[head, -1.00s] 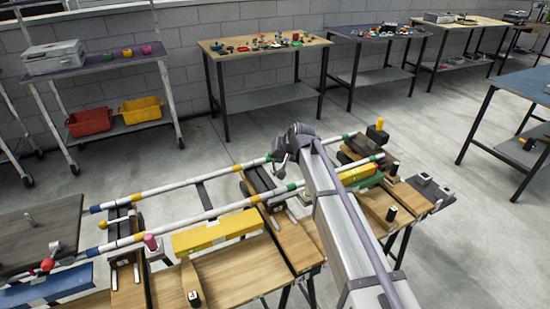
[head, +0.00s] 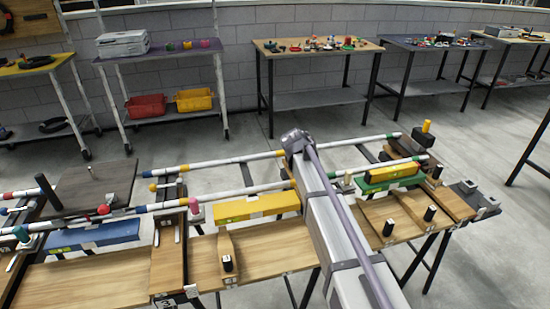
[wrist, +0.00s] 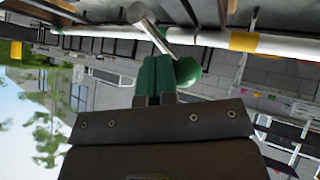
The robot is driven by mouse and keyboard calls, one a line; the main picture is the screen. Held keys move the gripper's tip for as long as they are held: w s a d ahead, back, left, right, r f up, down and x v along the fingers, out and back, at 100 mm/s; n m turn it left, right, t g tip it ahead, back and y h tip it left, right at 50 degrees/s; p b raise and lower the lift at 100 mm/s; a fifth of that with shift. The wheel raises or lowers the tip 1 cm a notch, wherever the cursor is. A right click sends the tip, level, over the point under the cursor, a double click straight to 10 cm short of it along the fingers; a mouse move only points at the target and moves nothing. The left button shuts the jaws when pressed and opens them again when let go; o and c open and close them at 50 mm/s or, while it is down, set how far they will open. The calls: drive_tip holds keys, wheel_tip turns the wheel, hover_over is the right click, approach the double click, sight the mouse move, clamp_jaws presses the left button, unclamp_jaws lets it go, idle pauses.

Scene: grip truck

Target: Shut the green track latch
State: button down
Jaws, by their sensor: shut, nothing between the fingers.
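The green latch shows in the wrist view as a round green knob (wrist: 187,72) with a bare metal rod (wrist: 150,32) beside it, just under the white rail (wrist: 200,37). My gripper (wrist: 156,62) is shut, its narrow fingertips immediately left of the knob; I cannot tell whether they touch it. In the head view my arm covers the fingers and the latch. The green-banded track section (head: 391,136) lies at the right of the bench, with a green bed (head: 372,188) carrying a yellow block (head: 395,175).
Two white rails run along the wooden bench (head: 265,268). A red knob (head: 103,209), a yellow knob (head: 153,187), a pink post (head: 194,207) and black-topped pegs (head: 388,228) stand around them. A yellow post (head: 427,126) stands at the right. Open floor separates bench and back tables.

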drive_tip(key=shift+s+a+f, duration=0.15)
drive_tip(key=shift+a+f, duration=0.25)
drive_tip(key=shift+a+f+b, duration=0.15)
drive_tip(key=shift+f+b, duration=0.1)
drive_tip(key=shift+b, duration=0.1)
drive_tip(key=shift+s+a+f+b, duration=0.15)
drive_tip(key=shift+a+f+b, duration=0.1)
drive_tip(key=shift+f+b, duration=0.35)
drive_tip(key=shift+s+a+f+b, duration=0.1)
drive_tip(key=shift+a+f+b, duration=0.1)
drive_tip(key=shift+f+b, duration=0.35)
drive_tip(key=shift+s+a+f+b, duration=0.15)
drive_tip(key=shift+a+f+b, duration=0.1)
drive_tip(key=shift+f+b, duration=0.35)
drive_tip(key=shift+d, duration=0.1)
drive_tip(key=shift+w+d, duration=0.15)
drive_tip(key=shift+d, duration=0.2)
